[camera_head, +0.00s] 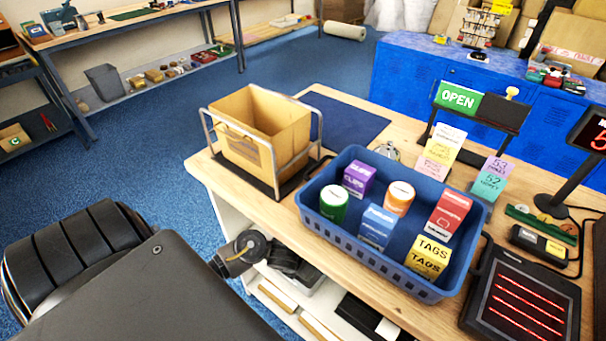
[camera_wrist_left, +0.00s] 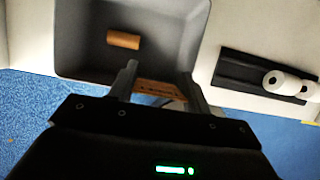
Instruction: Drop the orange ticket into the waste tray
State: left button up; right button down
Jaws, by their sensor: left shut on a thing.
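In the left wrist view, my left gripper (camera_wrist_left: 158,84) is shut on the orange ticket (camera_wrist_left: 157,90), a thin orange strip held across between the two fingers. Part of the ticket is hidden by the gripper body. The grey waste tray (camera_wrist_left: 75,40) lies just beyond the fingertips, with a brown cardboard roll (camera_wrist_left: 123,39) in it. The ticket shows at the tray's near edge; I cannot tell its height above it. The left fingertips and the ticket are not visible in the head view. My right gripper is in neither view.
A black holder (camera_wrist_left: 240,70) with white rolls (camera_wrist_left: 282,83) lies right of the tray. On the counter stand a cardboard box in a metal frame (camera_head: 262,125) and a blue basket (camera_head: 385,268) of small cartons. Blue floor (camera_head: 180,130) is clear at left.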

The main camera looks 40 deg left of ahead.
pick_arm(q)
jog(key=f, duration=0.2)
jog(key=w+a+f+b, duration=0.1)
jog(key=f, duration=0.1)
jog(key=w+f+b, duration=0.1)
jog(key=f, duration=0.1)
jog(key=shift+w+a+f, duration=0.1)
jog(key=shift+a, duration=0.3)
jog(key=shift+f, duration=0.3)
jog(key=shift+f+b, duration=0.5)
jog(key=shift+b, duration=0.1)
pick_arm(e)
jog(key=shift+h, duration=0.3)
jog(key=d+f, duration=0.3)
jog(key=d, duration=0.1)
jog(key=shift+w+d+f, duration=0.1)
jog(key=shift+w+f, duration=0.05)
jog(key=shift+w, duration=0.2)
